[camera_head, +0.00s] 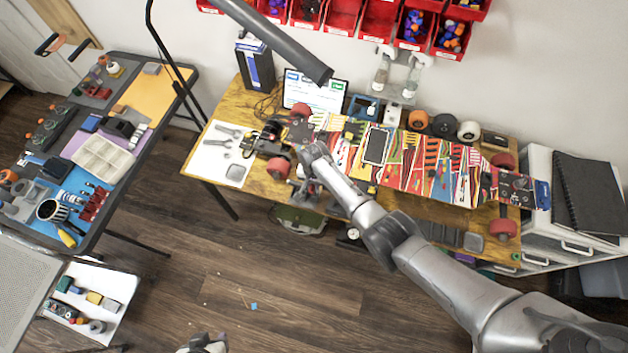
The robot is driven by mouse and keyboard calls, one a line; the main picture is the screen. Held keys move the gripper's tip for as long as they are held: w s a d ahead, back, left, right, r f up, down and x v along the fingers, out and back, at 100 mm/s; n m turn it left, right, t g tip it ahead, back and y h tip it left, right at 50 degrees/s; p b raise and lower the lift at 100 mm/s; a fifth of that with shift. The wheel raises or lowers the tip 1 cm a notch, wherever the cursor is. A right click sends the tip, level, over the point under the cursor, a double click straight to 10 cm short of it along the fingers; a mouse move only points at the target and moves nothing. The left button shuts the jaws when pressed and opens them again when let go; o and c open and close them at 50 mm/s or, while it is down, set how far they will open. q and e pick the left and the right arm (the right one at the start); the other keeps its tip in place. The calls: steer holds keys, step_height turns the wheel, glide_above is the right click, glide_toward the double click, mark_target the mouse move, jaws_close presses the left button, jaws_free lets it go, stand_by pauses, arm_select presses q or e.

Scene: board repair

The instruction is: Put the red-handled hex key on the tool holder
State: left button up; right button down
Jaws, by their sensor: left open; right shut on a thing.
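My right arm reaches in from the lower right to the left end of the colourful skateboard deck (405,160). My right gripper (303,186) is there, near the wheels and truck (272,142). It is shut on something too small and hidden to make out. I cannot pick out the red-handled hex key. A red rack (94,204) stands on the blue part of the left table; I cannot tell whether it is the tool holder. My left gripper (204,344) is open at the bottom edge, over the floor, only partly in view and far from both tables.
The left table (150,170) holds a beige compartment tray (102,158), a cup and several tools. A white sheet with wrenches (222,150) lies on the wooden workbench. A black lamp arm (270,35) hangs above it. Open floor lies between the tables.

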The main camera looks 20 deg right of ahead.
steer(key=c, duration=0.9)
jaws_free()
steer(key=shift+c, duration=0.2)
steer(key=shift+c, duration=0.4)
steer(key=shift+c, duration=0.7)
